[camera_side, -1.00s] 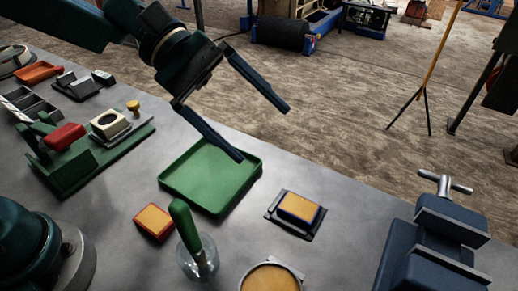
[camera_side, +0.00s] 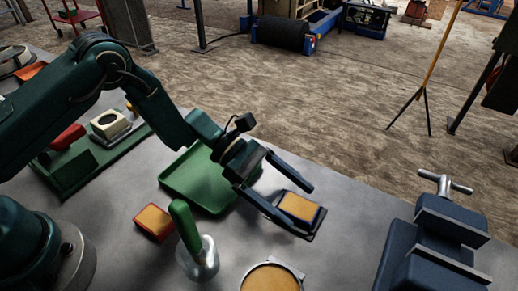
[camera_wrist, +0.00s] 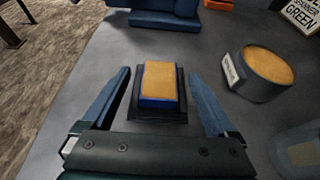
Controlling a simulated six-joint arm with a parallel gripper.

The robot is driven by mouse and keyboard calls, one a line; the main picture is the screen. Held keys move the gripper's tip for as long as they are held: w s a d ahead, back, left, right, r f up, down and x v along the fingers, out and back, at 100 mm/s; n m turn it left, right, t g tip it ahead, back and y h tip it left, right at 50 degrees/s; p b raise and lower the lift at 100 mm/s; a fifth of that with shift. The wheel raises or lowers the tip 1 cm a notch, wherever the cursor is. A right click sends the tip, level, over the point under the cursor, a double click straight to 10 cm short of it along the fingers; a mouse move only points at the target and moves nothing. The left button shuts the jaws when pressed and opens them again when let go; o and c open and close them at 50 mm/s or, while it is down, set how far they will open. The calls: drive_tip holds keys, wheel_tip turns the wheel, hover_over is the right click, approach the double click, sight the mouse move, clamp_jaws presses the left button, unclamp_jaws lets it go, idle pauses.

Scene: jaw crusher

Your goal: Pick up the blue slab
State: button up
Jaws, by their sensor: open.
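The blue slab (camera_side: 299,207) has a tan-orange top and blue sides. It sits on a dark base plate (camera_side: 313,236) on the grey bench. In the wrist view the slab (camera_wrist: 159,84) lies ahead, between the lines of my two fingers. My gripper (camera_side: 309,212) is open, with one finger on each side of the slab and nothing held. The wrist view shows my gripper (camera_wrist: 159,75) with a gap on both sides of the slab. The fingers partly hide the base plate in the side view. I cannot tell the exact height of the fingertips over the bench.
A green tray (camera_side: 196,182) lies behind my gripper. A red block with a tan top (camera_side: 153,222), a green-handled tool (camera_side: 190,235) and a round tan-topped container (camera_side: 270,278) stand nearby. A blue vise (camera_side: 430,245) is at the right. Bare bench lies between slab and vise.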

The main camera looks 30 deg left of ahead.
drive_tip(key=shift+x, duration=0.85)
clamp_jaws()
drive_tip(key=shift+r, duration=0.1)
